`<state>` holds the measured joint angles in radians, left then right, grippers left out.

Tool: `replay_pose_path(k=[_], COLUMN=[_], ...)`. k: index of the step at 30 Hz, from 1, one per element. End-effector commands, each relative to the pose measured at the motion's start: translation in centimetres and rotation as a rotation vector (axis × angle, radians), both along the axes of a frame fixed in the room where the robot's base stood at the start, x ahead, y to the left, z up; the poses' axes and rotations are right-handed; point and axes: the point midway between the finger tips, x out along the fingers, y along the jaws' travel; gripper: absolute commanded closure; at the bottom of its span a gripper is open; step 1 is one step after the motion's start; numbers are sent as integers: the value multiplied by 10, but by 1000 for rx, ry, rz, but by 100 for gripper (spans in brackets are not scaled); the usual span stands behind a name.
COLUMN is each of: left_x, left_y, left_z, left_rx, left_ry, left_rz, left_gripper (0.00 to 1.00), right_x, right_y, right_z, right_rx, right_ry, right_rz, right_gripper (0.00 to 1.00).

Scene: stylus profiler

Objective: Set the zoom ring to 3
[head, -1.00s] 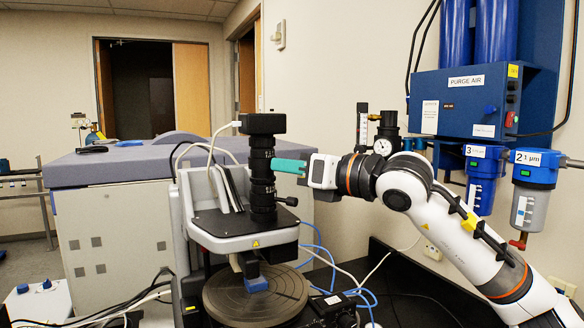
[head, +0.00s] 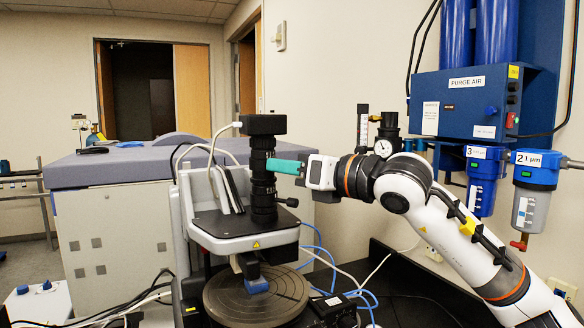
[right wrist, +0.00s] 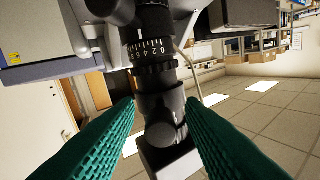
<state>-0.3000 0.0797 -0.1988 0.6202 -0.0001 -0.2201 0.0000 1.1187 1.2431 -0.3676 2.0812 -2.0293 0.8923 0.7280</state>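The black zoom lens column (head: 263,185) stands upright on the microscope in the head view, below a black camera box (head: 264,125). In the right wrist view the picture is turned over, and the ring with white numbers and tick marks (right wrist: 150,50) shows on the column above the fingertips. Its set value cannot be read surely. My right gripper (head: 272,166) has teal fingers and reaches in from the right at the upper column. In the right wrist view its fingers (right wrist: 160,108) are apart, one on each side of the column, with gaps visible. My left gripper is not in view.
A black side knob (head: 289,202) sticks out right of the lower column. The round stage (head: 255,300) with a blue piece (head: 257,285) lies below. Blue and white cables run at the right. A purge air panel (head: 465,100) hangs on the wall.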

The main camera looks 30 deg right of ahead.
Motion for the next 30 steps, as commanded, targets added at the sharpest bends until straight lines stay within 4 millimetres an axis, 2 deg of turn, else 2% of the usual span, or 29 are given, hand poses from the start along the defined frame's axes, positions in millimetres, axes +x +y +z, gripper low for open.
replay_pose_path(k=[5, 15, 19, 24, 30], left_x=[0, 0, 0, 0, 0], left_y=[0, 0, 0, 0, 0], left_z=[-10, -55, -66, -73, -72], left_rx=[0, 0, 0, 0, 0], left_ry=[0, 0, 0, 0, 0], left_rz=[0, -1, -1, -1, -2], left_gripper=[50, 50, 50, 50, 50], right_x=[-11, -77, -98, -112, -115], right_y=[-4, -26, -32, -36, -36], right_z=[-3, -7, -5, -2, 0], right_rx=[-1, -2, -1, 0, 0], right_ry=[-2, -2, -1, 0, 0], right_rz=[-2, -5, -4, -2, 0], right_gripper=[64, 64, 64, 64, 64])
